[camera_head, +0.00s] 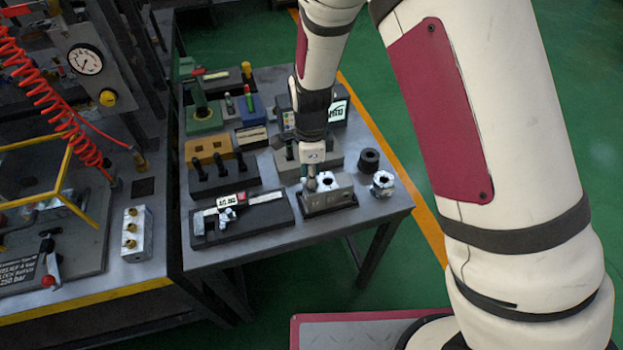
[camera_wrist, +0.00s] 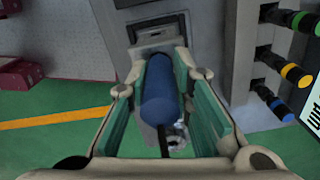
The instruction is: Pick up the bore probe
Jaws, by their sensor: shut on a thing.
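A blue cylinder, which looks like the handle of the bore probe (camera_wrist: 168,95), lies between the teal pads of my gripper (camera_wrist: 165,72) in the wrist view. My gripper is shut on it. In the head view my gripper (camera_head: 309,178) points down at a grey block near the table's front right. The fingers and my arm hide most of the probe there. Whether the probe is clear of its seat I cannot tell.
Left are a caliper (camera_head: 235,200) and a rack of black handles (camera_head: 222,172). A black ring (camera_head: 369,159) and a silver nut (camera_head: 382,182) stand right.

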